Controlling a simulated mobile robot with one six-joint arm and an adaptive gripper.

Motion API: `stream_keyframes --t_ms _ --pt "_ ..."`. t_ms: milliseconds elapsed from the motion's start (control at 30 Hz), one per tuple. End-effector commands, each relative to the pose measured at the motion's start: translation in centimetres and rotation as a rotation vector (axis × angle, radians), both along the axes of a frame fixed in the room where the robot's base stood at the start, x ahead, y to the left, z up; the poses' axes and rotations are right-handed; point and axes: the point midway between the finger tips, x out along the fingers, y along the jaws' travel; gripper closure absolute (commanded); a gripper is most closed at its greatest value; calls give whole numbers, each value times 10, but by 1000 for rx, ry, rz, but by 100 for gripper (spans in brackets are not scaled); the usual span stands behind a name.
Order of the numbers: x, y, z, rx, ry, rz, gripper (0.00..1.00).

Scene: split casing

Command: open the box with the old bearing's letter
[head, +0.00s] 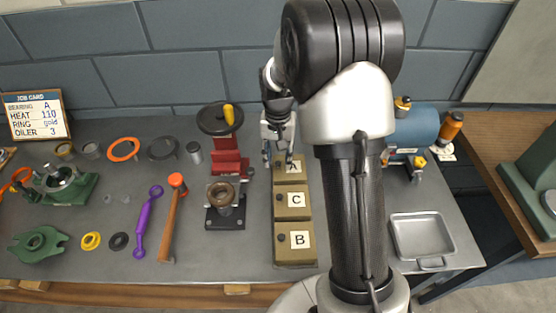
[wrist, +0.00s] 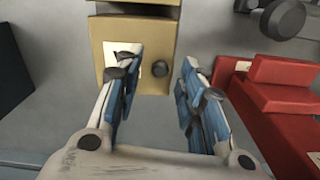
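The job card (head: 35,116) reads BEARING A. Three tan boxes labelled A (head: 291,179), C (head: 292,213) and B (head: 295,257) stand in a row, each with a small dark knob beside its white label. My gripper (head: 278,159) is at the far end of the row, at box A. In the wrist view my gripper (wrist: 160,80) is open and empty, its fingers apart with the dark knob (wrist: 160,68) of the nearest tan box (wrist: 148,36) in the gap. The left finger partly covers that box's label. Whether a finger touches the box, I cannot tell.
A red press (head: 228,160) stands left of the boxes; its red body also shows at right in the wrist view (wrist: 285,90). A hammer (head: 173,220), purple wrench (head: 146,220) and rings lie further left. A metal tray (head: 449,235) sits at right, beyond my arm.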

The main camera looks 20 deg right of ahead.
Motion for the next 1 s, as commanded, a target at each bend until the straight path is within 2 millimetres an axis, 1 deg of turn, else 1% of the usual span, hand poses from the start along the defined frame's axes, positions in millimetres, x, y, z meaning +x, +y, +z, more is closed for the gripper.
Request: stream_keyframes --t_ms 100,367,900,1000 --pt "0 0 -5 0 -1 0 64" --pt "0 0 -5 0 -1 0 64" --pt "0 0 -5 -1 -1 0 100" --pt "0 0 -5 -1 -1 0 100"
